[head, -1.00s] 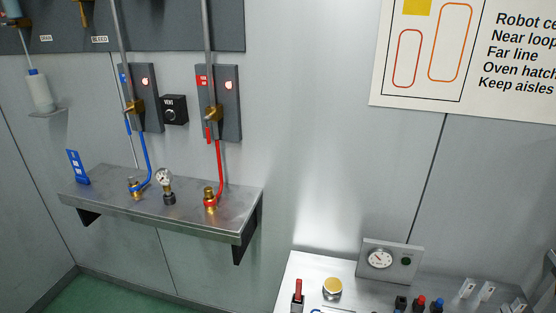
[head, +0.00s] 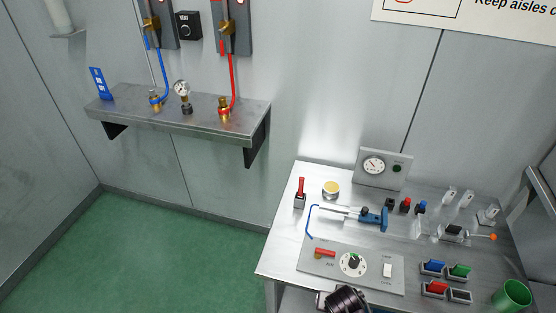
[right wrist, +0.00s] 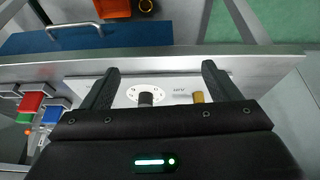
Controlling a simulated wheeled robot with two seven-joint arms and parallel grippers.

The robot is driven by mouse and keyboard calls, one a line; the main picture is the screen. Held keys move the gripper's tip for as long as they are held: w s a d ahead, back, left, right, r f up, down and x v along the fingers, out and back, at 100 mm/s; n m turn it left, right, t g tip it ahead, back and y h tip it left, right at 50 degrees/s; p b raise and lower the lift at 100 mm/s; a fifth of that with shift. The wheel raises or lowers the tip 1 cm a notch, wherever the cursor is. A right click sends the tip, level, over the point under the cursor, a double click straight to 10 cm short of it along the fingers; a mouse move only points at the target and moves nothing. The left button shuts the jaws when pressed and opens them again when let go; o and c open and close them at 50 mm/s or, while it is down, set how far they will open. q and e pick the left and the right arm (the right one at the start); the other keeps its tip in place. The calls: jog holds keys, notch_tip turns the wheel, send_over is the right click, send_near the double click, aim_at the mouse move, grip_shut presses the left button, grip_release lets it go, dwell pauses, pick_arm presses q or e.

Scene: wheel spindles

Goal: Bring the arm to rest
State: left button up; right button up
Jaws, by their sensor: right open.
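My right gripper (right wrist: 160,72) is open in the right wrist view, with its two dark fingers spread wide and nothing between them. Behind and below the fingers lies a pale control panel (right wrist: 120,88) with a dark knob (right wrist: 146,98) on a round dial and a brass-coloured lever end (right wrist: 198,97). The gripper looks apart from the panel, but the exact gap is hard to tell. In the head view a dark rounded part of my arm shows at the bottom edge, just in front of the control panel (head: 378,275). My left gripper is in no view.
The metal workbench (head: 285,245) carries a blue-handled tool (head: 372,216), a gauge box (head: 383,168), several coloured blocks and a green cup (head: 512,295). A wall shelf (head: 190,120) holds hose fittings. Green floor (head: 160,250) is clear at left. A blue surface with a handle (right wrist: 75,38) lies beyond the bench edge.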

jog(key=s+d+f+n+g+b, duration=0.15)
jog(key=s+f, duration=0.25)
jog(key=f, duration=0.4)
jog(key=s+d+f+n+b, duration=0.1)
jog(key=s+d+f, duration=0.2)
jog(key=f, duration=0.5)
jog(key=s+d+f+n+b, duration=0.1)
jog(key=s+d+f, duration=0.25)
jog(key=f, duration=0.35)
jog(key=s+f+g+b, duration=0.1)
jog(key=s+f, duration=0.5)
jog(key=s, duration=0.4)
jog(key=s+a+f+n+y+b, duration=0.1)
jog(key=s+f, duration=0.5)
jog(key=s, duration=0.3)
jog(key=shift+s+g, duration=0.35)
jog(key=shift+n, duration=0.25)
